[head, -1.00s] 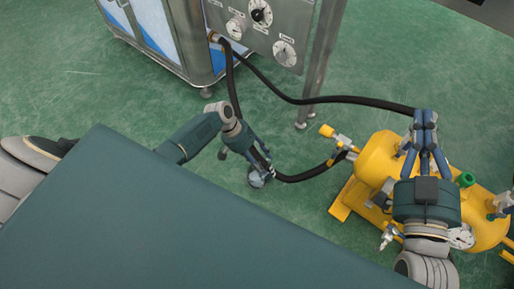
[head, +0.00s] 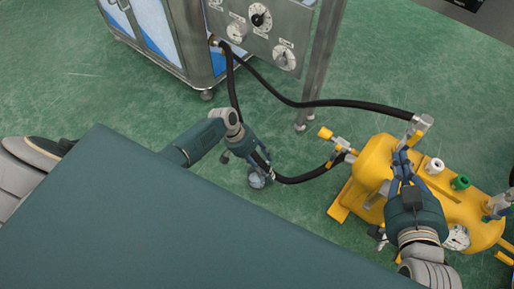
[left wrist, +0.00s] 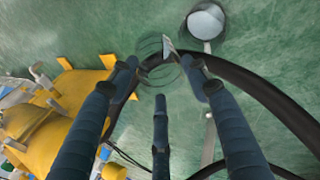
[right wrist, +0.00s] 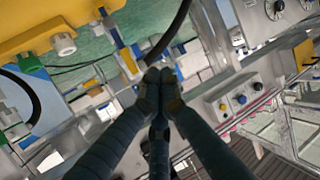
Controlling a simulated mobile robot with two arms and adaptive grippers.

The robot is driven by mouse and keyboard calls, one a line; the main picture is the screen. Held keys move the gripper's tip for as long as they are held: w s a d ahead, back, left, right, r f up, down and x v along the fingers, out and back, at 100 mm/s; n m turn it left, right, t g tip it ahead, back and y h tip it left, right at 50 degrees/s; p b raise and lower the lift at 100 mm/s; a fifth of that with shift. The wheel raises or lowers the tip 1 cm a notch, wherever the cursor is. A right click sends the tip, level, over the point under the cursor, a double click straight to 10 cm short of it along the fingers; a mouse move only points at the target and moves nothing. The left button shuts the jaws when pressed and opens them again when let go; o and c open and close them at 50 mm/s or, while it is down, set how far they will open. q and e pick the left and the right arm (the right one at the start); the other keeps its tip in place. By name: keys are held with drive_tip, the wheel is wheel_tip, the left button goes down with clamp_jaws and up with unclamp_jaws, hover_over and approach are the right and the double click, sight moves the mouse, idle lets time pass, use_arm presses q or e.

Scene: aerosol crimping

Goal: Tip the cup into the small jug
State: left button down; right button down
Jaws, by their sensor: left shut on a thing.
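My left gripper (head: 264,165) is low beside the dark table edge. In the left wrist view its fingers (left wrist: 160,75) stand around faint clear rings (left wrist: 172,76). These look like a see-through round vessel, perhaps the cup, held between the fingers; I cannot tell its contents or exact tilt. My right gripper (head: 400,160) is above the yellow tank. In the right wrist view its fingertips (right wrist: 160,78) are together, with nothing visible between them. I cannot make out a small jug in any view.
The yellow tank (head: 372,160) with valves stands at right. A black hose (head: 310,175) crosses the floor near my left gripper. A steel cabinet with dials (head: 262,25) stands at the back.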

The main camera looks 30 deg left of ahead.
use_arm(q)
drive_tip(key=shift+d, duration=0.1)
drive_tip(key=shift+p, duration=0.55)
drive_tip(key=shift+s+d+r+y+p, duration=0.15)
drive_tip(key=shift+y+p, duration=0.35)
drive_tip(key=shift+p, duration=0.25)
drive_tip(key=shift+t+y+p, duration=0.3)
drive_tip(key=shift+p, duration=0.1)
drive_tip(key=shift+y+p, duration=0.3)
drive_tip(key=shift+p, duration=0.25)
use_arm(e)
drive_tip(key=s+d+f+g+h, duration=0.1)
drive_tip(key=s+d+f+g, duration=0.2)
drive_tip(key=s, duration=0.6)
drive_tip(key=s+d+f+g+h, duration=0.1)
drive_tip(key=s+d+f+g, duration=0.2)
drive_tip(key=s+f+g, duration=0.4)
drive_tip(key=shift+s+d+f+m+h, duration=0.2)
drive_tip(key=shift+s+f+m+h, duration=0.15)
drive_tip(key=shift+s+f, duration=0.85)
drive_tip(key=shift+w+f, duration=0.1)
use_arm(q)
drive_tip(key=shift+d, duration=0.1)
